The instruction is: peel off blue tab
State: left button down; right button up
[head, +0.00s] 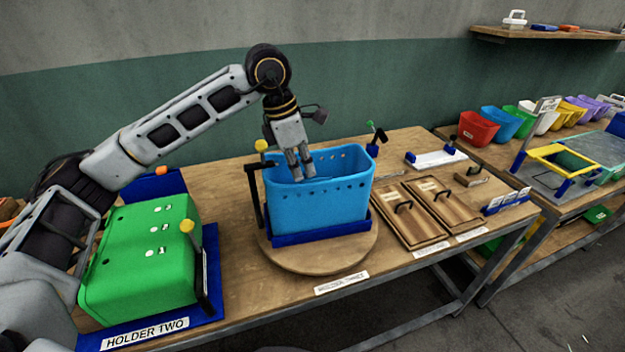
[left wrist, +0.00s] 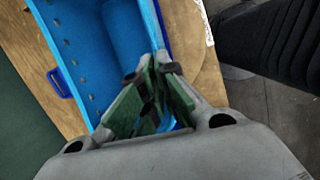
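A blue bin (head: 318,205) stands upright in a dark blue holder on a round wooden turntable (head: 335,257). Its wall and inside also show in the left wrist view (left wrist: 75,45). I cannot make out a separate blue tab; the fingers hide part of the bin's inside. My right gripper is not in view.
A green bin (head: 143,255) lies in a blue holder labelled HOLDER TWO at the left. Yellow-knobbed and green-knobbed levers flank the blue bin. Wooden boards with handles (head: 425,212) lie at its right. A second table (head: 480,150) holds several coloured bins.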

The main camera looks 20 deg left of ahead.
pick_arm(q)
jog(key=shift+r, duration=0.3)
jog(key=shift+d+p+v, duration=0.15)
jog(key=shift+p+v, duration=0.3)
jog(key=shift+v, duration=0.25)
jog(key=shift+d+p+v, duration=0.15)
jog(key=shift+p+v, duration=0.3)
jog(key=shift+v, duration=0.2)
jog(key=shift+w+r+p, duration=0.15)
jog(key=shift+r+p, duration=0.45)
jog(key=shift+r, duration=0.6)
